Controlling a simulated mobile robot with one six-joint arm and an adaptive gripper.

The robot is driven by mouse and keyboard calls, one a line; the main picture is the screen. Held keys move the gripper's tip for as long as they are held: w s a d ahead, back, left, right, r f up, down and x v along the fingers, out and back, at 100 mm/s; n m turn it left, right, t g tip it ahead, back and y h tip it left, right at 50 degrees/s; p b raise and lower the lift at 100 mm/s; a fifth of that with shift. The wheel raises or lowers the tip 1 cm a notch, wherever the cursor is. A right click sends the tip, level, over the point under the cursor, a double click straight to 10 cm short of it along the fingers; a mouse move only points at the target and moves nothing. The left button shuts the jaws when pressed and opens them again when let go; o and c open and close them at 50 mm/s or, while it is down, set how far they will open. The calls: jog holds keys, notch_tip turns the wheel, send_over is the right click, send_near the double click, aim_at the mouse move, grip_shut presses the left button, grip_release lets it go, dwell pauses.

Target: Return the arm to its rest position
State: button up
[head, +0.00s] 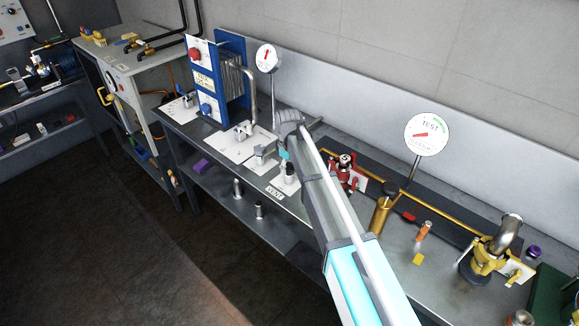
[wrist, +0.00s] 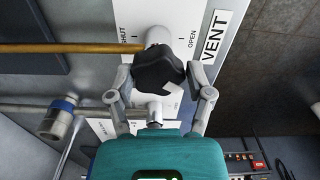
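In the wrist view my gripper (wrist: 160,78) has its two grey fingers on either side of a black knob (wrist: 158,70). They appear spread around it, with little space on each side. The knob sits on a white plate (wrist: 180,14) marked SHUT, OPEN and VENT. In the head view my arm (head: 325,200) reaches from the bottom out over the bench. Its teal gripper body (head: 284,155) is low over the VENT plate (head: 275,191). The fingers are too small to make out there.
The bench (head: 385,265) carries a red valve (head: 345,172), a brass cylinder (head: 380,215), a round TEST gauge (head: 430,134) on a stem and a yellow-based pipe fitting (head: 490,250). A blue-framed unit (head: 233,70) stands behind left. Open floor (head: 90,240) lies at left.

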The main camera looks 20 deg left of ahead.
jog(key=shift+o, duration=1.3)
jog(key=shift+w, duration=0.1)
jog(key=shift+r, duration=0.15)
